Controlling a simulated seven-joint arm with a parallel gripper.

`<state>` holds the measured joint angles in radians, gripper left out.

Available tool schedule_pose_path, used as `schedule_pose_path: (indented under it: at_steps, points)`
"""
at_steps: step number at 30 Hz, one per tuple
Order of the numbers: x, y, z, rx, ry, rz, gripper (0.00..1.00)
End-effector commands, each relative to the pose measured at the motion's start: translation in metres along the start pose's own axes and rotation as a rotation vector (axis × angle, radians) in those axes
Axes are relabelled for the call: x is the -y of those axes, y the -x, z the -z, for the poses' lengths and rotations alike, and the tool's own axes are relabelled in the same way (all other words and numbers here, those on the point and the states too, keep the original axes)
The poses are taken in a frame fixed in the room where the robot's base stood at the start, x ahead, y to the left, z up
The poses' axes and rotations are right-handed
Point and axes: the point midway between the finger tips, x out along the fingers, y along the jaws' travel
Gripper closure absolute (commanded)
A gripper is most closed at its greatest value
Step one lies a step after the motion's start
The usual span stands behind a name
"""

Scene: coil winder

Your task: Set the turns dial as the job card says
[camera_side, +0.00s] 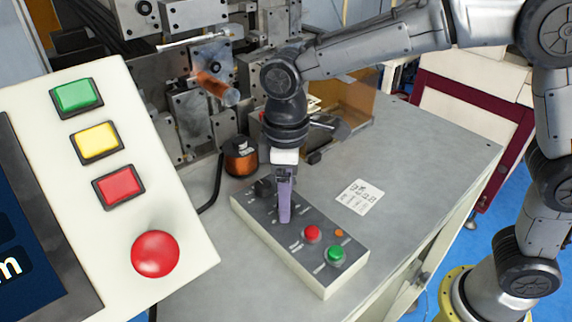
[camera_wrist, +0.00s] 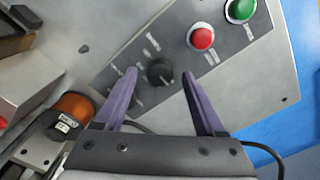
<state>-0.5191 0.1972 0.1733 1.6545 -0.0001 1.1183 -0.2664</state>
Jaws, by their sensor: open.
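The grey control box (camera_side: 322,275) lies on the bench; its panel also shows in the wrist view (camera_wrist: 225,62). In the wrist view a black dial (camera_wrist: 160,72) sits between my open fingertips, with a gap on each side. Its pale mark points toward the lower right. My gripper (camera_side: 284,217) points down over the panel; its fingers (camera_wrist: 159,74) hold nothing. A black knob (camera_side: 264,187) shows left of my fingers in the side view; I cannot tell whether it is the same dial. The white job card (camera_side: 360,197) lies behind the box, its print too small to read.
A red button (camera_side: 312,233) and a green button (camera_side: 336,254) stand on the box. A copper spool (camera_side: 240,160) stands beside the winder (camera_side: 198,120). A large button panel (camera_side: 150,200) fills the left foreground. The bench to the right is clear.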

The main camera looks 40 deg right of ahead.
Motion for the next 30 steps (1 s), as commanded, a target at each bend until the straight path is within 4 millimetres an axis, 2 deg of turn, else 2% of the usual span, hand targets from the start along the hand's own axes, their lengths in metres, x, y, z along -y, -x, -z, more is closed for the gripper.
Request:
schedule_pose_path:
  at_steps: [12, 18, 24, 30]
  points:
    - [0.000, 0.085, 0.001, -0.007, 0.000, -0.002, 0.28]
    - [0.000, 0.116, 0.001, -0.005, 0.000, -0.001, 0.28]
    - [0.000, 0.129, 0.000, -0.004, 0.000, -0.001, 0.28]
    - [0.000, 0.130, 0.000, -0.003, 0.000, -0.001, 0.28]
